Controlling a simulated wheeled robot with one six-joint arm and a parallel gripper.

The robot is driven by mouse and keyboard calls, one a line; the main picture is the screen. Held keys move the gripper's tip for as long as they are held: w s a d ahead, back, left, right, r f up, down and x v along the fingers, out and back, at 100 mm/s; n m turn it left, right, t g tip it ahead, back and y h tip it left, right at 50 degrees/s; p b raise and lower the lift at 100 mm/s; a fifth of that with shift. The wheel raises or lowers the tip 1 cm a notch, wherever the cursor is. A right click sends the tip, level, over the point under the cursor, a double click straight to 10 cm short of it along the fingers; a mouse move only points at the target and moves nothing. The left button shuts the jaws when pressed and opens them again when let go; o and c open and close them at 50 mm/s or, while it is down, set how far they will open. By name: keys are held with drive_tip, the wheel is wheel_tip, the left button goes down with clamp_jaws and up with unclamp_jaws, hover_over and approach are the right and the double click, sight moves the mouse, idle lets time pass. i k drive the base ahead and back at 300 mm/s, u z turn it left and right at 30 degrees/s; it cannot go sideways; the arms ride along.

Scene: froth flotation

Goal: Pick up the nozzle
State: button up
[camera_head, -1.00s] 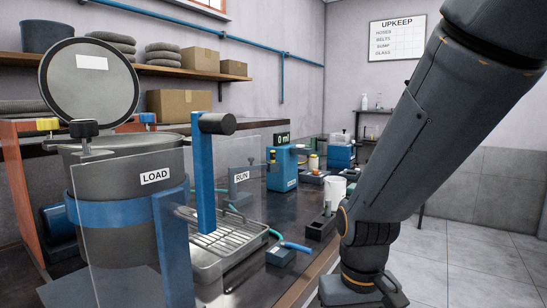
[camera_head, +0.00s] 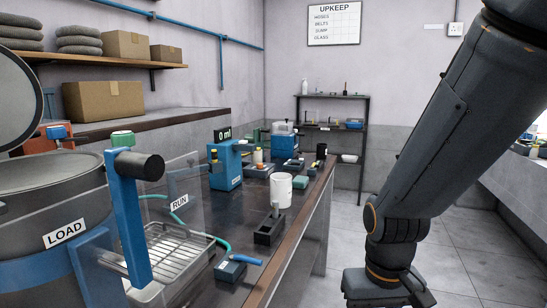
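The nozzle (camera_head: 246,260) appears to be the short blue piece at the end of a teal hose (camera_head: 212,237). My gripper (camera_head: 388,298) is at the lower right, partly cut off by the bottom edge. It is well to the right of the nozzle and apart from it, over the floor side of the bench. Its fingertips are out of frame, so its opening cannot be told.
The dark bench (camera_head: 262,225) holds a white cup (camera_head: 281,190), a black holder (camera_head: 268,232) and a blue device (camera_head: 226,165). A clear panel marked RUN (camera_head: 185,195) and the LOAD tank (camera_head: 50,225) stand left. The floor (camera_head: 475,245) at right is clear.

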sight(214, 152)
drive_tip(key=z, duration=1.2)
drive_tip(key=i, duration=2.05)
drive_tip(key=u, duration=2.45)
